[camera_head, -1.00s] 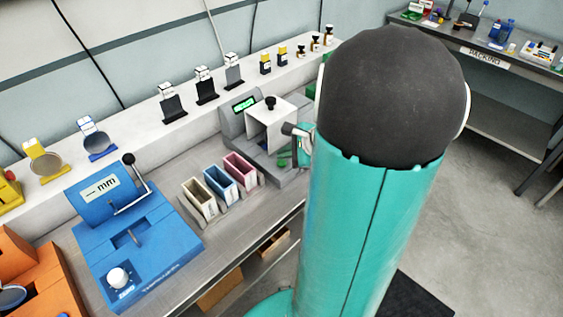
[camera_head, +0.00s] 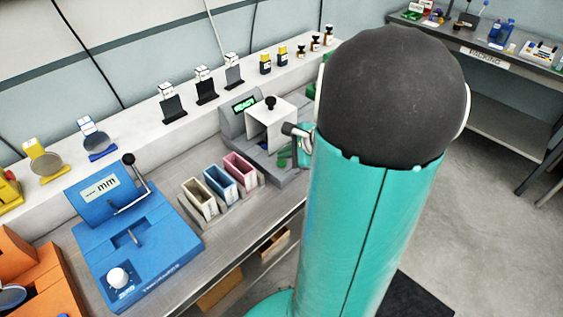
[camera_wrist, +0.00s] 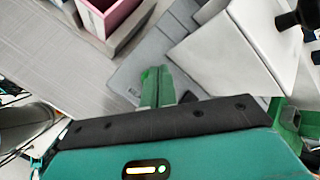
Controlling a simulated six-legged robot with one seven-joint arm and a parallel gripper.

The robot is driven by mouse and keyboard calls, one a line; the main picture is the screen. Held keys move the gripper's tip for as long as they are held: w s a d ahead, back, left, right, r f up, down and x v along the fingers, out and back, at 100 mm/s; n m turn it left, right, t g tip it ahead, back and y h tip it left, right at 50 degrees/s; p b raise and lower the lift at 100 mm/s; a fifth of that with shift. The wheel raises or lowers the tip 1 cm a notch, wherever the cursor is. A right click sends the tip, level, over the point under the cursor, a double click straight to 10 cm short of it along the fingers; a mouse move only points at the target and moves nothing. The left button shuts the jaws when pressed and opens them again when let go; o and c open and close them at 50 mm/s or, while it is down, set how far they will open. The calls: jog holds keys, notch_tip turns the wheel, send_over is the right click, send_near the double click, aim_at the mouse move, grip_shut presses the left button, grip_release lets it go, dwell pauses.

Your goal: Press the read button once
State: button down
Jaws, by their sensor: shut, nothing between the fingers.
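The grey instrument (camera_head: 236,128) stands on the bench with a small lit green display (camera_head: 244,104) and a white cover (camera_head: 268,130) topped by a black knob (camera_head: 270,102). In the wrist view, the white cover (camera_wrist: 235,50) is to the right of my fingers. My gripper (camera_wrist: 156,80) is shut and empty, its green fingertips over the grey front part of the instrument (camera_wrist: 135,75). I cannot make out the read button; the fingers may hide it. I cannot tell whether the fingertips touch the surface.
A cream bin (camera_head: 200,199), a blue bin (camera_head: 224,181) and a pink bin (camera_head: 242,169) stand left of the instrument. A blue gauge with a lever (camera_head: 135,245) is further left. Several small items stand on the ledge behind. My arm hides the bench's right part.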

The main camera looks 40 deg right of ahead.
aim_at(285, 164)
dwell(0.4)
jog(key=shift+f, duration=0.45)
jog(key=shift+f, duration=0.35)
dwell(0.5)
jog(key=shift+r, duration=0.8)
jog(key=shift+r, duration=2.5)
jog(key=shift+a, duration=0.1)
